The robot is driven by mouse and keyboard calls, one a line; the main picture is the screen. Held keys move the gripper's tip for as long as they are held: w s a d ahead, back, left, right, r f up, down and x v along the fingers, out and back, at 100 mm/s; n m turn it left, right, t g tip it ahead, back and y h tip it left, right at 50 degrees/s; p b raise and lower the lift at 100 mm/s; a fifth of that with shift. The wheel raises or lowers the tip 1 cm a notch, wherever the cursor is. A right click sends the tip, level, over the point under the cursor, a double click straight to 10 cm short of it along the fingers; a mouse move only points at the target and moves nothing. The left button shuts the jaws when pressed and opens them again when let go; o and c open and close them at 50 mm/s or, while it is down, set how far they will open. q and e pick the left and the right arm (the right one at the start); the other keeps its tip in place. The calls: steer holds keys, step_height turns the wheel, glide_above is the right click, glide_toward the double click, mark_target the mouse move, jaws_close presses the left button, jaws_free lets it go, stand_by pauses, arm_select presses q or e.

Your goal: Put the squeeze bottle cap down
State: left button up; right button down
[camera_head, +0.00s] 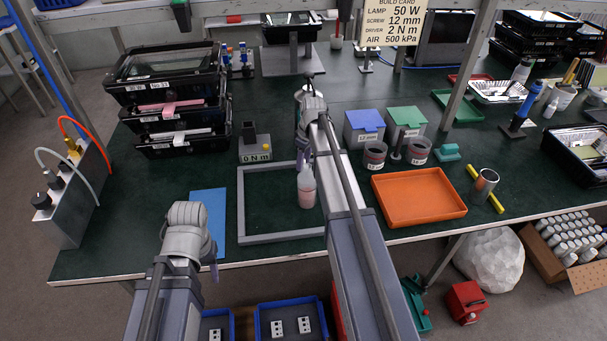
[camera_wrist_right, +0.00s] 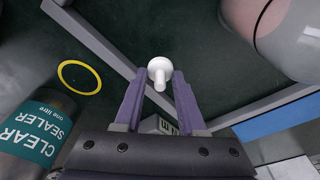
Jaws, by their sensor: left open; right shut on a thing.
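The white squeeze bottle cap (camera_wrist_right: 160,72) is between the purple fingertips of my right gripper (camera_wrist_right: 162,82), which is shut on it, over the dark green bench top. In the head view my right gripper (camera_head: 300,140) is mostly hidden by its own arm, and the cap does not show there. The squeeze bottle (camera_head: 306,190), translucent with pinkish contents, stands inside the grey frame; part of it also shows in the right wrist view (camera_wrist_right: 285,40). My left gripper (camera_head: 214,270) is open near the bench's front edge, mostly hidden by its wrist.
The grey frame (camera_head: 241,208) lies around the bottle, beside a blue mat (camera_head: 211,205). A clear sealer can (camera_wrist_right: 35,130) and a yellow ring (camera_wrist_right: 80,64) are near the cap. An orange tray (camera_head: 418,197) is to the right. Stacked black crates (camera_head: 165,92) stand at left.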

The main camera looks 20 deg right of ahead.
step_height(320, 180, down, 4)
steer(key=b, duration=0.3)
steer(key=shift+r+b, duration=0.2)
steer(key=shift+b, duration=0.15)
steer(key=shift+f, duration=0.15)
steer(key=c, duration=0.5)
jaws_free()
steer(key=shift+r, duration=0.2)
step_height(320, 180, up, 12)
steer(key=s+p, duration=0.2)
steer(key=p, duration=1)
steer(key=s+a+m+g+h, duration=0.1)
steer(key=s+a+m+h, duration=0.1)
steer(key=s+a, duration=2.4)
steer(key=shift+a+f+g, duration=0.15)
steer(key=shift+a+g, duration=0.15)
steer(key=shift+g, duration=0.1)
